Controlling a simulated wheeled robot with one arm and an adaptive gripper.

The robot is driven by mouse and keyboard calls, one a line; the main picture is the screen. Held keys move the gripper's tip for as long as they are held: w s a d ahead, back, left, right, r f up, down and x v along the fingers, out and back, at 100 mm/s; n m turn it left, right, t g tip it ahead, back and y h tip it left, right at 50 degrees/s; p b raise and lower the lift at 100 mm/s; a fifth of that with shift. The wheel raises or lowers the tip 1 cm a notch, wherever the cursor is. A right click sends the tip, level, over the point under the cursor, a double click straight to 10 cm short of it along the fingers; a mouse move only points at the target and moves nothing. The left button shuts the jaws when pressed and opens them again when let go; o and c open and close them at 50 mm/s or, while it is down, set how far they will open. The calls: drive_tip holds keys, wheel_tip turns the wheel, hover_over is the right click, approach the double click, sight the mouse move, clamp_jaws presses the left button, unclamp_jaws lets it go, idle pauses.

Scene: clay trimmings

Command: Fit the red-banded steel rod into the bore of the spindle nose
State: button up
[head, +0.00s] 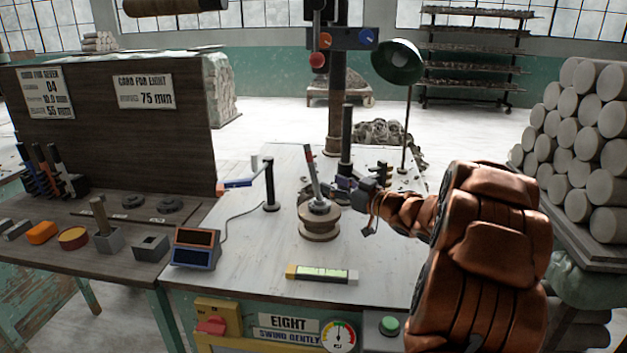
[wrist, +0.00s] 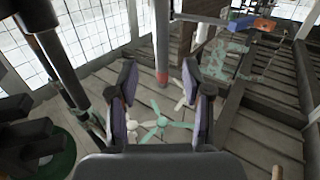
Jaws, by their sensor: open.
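The steel rod (head: 312,178) stands on the spindle nose (head: 319,208), its top leaning left in the head view. I cannot tell how far its lower end is in the bore, which is hidden. In the wrist view, which appears upside down, the rod (wrist: 162,40) shows its red band (wrist: 162,77) near its free end. My gripper (head: 340,186) is just right of the rod in the head view. In the wrist view my gripper (wrist: 163,78) is open, and the rod shows in the gap between its two fingers. No contact is visible.
A dark post (head: 347,140) stands behind the gripper. A stand with a blue arm (head: 270,185) is left of the spindle. A green level (head: 322,273) lies in front, and a twin-display box (head: 195,248) stands at left. The bench between them is clear.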

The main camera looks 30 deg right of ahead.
sight(316, 175)
drive_tip(key=shift+w+a, duration=0.15)
drive_tip(key=shift+w, duration=0.15)
drive_tip(key=shift+r+x, duration=0.15)
drive_tip(key=shift+x, duration=1.6)
drive_tip(key=shift+r+x, duration=0.15)
drive_tip(key=shift+x, duration=1.6)
drive_tip(key=shift+c, duration=0.3)
clamp_jaws()
